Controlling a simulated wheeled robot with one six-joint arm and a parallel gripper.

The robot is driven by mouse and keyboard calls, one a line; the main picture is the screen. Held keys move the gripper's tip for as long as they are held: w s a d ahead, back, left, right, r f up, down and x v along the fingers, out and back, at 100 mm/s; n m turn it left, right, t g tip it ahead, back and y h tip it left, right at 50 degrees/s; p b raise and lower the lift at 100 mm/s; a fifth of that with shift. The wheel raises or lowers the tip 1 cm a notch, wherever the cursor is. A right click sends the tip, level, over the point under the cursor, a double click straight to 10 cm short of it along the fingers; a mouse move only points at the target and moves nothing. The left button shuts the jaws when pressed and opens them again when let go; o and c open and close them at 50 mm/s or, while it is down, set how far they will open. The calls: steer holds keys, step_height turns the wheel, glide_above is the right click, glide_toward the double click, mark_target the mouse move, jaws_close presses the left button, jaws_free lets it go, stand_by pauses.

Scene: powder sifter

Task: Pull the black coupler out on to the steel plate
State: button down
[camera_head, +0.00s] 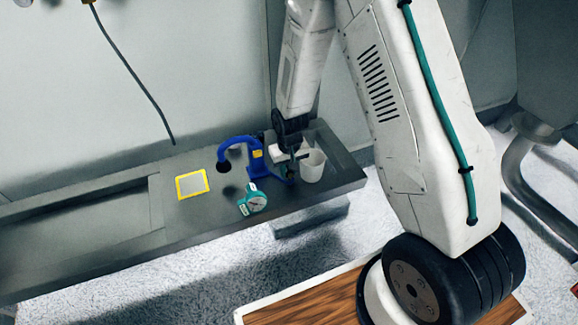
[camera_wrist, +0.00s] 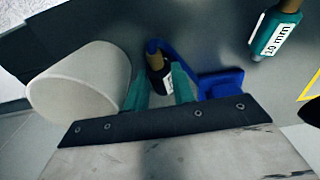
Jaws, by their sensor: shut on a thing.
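The black coupler (camera_wrist: 154,60) shows in the wrist view as a short black cylinder with a brown end and a pale label. It sits between the two teal fingers of my gripper (camera_wrist: 161,76), which are shut on it. It is beside the blue fixture (camera_wrist: 218,82), and I cannot tell whether it is still seated in it. In the head view my gripper (camera_head: 293,152) is low over the bench beside the blue fixture (camera_head: 234,146), and the coupler is hidden. The steel plate (camera_head: 191,184), grey with a yellow border, lies left of the fixture.
A white cup (camera_head: 313,166) stands close right of my gripper; it also shows in the wrist view (camera_wrist: 80,85). A teal piece marked 10 mm (camera_wrist: 272,32) shows in the wrist view. The bench left of the plate is clear.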

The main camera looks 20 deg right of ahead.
steer(key=shift+f, duration=0.1)
steer(key=c, duration=1.1)
jaws_free()
steer(key=r, duration=0.8)
steer(key=shift+s, duration=0.2)
steer(key=shift+f, duration=0.1)
